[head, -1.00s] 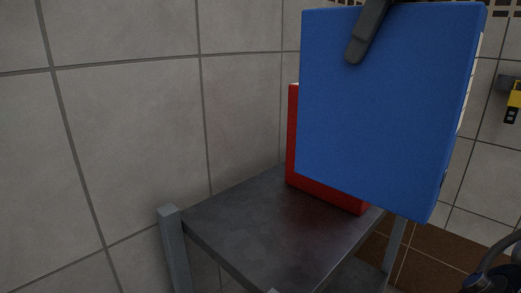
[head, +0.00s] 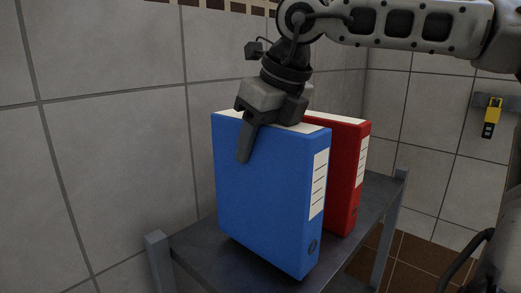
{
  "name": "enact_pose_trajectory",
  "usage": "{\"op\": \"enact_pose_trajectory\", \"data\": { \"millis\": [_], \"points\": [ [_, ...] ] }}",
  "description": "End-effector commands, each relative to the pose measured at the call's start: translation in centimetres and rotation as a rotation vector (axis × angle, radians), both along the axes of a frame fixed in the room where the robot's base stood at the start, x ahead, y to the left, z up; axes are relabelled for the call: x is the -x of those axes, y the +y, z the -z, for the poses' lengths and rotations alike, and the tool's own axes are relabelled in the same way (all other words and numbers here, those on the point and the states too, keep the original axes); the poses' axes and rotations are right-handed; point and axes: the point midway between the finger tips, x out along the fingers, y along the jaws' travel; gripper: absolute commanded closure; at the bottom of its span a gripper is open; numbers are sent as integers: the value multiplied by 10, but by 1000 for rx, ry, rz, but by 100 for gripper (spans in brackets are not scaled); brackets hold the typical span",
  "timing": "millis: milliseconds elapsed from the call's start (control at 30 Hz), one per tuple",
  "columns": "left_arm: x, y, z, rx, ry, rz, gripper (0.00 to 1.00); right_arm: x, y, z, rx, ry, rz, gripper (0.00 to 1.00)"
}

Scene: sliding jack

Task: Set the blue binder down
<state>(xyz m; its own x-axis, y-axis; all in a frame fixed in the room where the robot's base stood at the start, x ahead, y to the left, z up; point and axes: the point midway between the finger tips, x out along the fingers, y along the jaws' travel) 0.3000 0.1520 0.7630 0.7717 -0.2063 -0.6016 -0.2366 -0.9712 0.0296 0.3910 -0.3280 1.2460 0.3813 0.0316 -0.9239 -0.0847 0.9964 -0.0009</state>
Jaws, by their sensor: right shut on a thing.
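The blue binder (head: 262,190) is upright with its labelled spine facing right. It is at the near part of the grey metal shelf (head: 378,200), at or just above the surface; I cannot tell if its bottom touches. My right gripper (head: 262,133) comes from above and is shut on the binder's top edge, one finger lying on its near face. The other finger is hidden behind the binder. A red binder (head: 346,180) stands upright on the shelf just behind the blue one, partly hidden by it. My left gripper is not in view.
A tiled wall (head: 120,130) runs along the left side of the shelf. Shelf posts (head: 160,262) rise at its corners. A yellow object (head: 492,115) hangs on the back wall at right. Bare shelf surface shows right of the binders.

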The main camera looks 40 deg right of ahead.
Motion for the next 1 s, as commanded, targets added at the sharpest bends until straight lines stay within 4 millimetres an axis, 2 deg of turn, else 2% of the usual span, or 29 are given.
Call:
{"op": "enact_pose_trajectory", "data": {
  "millis": [133, 467, 500, 567, 600, 833, 1000],
  "points": [
    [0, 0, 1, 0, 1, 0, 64, 0, 0, 17, -1, -4, -3, 100],
    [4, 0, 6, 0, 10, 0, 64, 0, 0, 21, 0, -5, -1, 100],
    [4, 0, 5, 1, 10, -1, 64, 1, 0, 23, -1, -1, -1, 46],
    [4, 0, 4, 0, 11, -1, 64, 1, 0, 22, -1, 0, -1, 30],
    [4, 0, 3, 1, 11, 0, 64, 1, 0, 22, -1, 0, -1, 27],
    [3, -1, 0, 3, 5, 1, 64, 1, 0, 21, -1, 0, -1, 27],
    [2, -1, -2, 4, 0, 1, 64, 3, 0, 11, 0, -5, -1, 27]
  ]
}}
